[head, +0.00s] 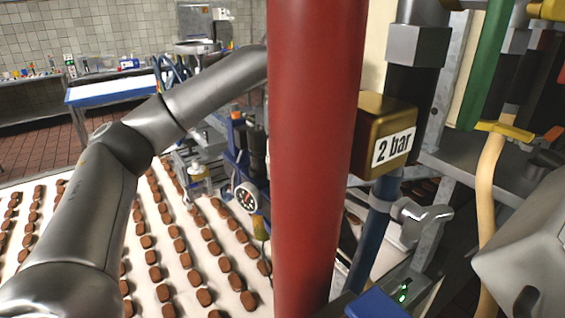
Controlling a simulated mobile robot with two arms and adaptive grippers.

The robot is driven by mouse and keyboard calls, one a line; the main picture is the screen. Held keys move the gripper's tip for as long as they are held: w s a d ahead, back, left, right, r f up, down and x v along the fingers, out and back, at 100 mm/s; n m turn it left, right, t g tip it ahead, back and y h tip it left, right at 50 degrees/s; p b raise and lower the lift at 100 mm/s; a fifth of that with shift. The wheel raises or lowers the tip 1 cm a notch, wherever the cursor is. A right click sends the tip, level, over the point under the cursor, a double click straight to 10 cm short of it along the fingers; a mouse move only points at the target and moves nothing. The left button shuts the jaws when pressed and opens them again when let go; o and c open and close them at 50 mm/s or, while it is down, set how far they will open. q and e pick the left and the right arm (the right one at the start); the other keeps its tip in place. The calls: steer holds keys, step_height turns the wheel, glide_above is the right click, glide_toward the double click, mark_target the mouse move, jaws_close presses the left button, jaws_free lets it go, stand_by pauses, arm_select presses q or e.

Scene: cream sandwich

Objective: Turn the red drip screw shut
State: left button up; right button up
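I cannot make out a red drip screw. The only large red thing is a thick upright red pipe (316,150) close in front of me, which hides much of the middle. My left arm reaches in from the lower left and passes behind this pipe, so my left gripper is hidden. My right gripper is not in view. Right of the pipe is a brass block (372,115) marked "2 bar", with a silver winged knob (420,220) below it. Left of the pipe is a blue device with a round gauge (246,196).
A white conveyor (85,240) carries rows of brown biscuits at the lower left. A green pipe (487,65), a cream hose (487,195) and grey metal framing crowd the right. A blue-edged white table (110,90) stands at the back left.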

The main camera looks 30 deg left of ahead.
arm_select(q)
steer(key=shift+w+f, duration=0.15)
steer(key=shift+f, duration=0.05)
jaws_close()
steer(key=shift+m, duration=0.4)
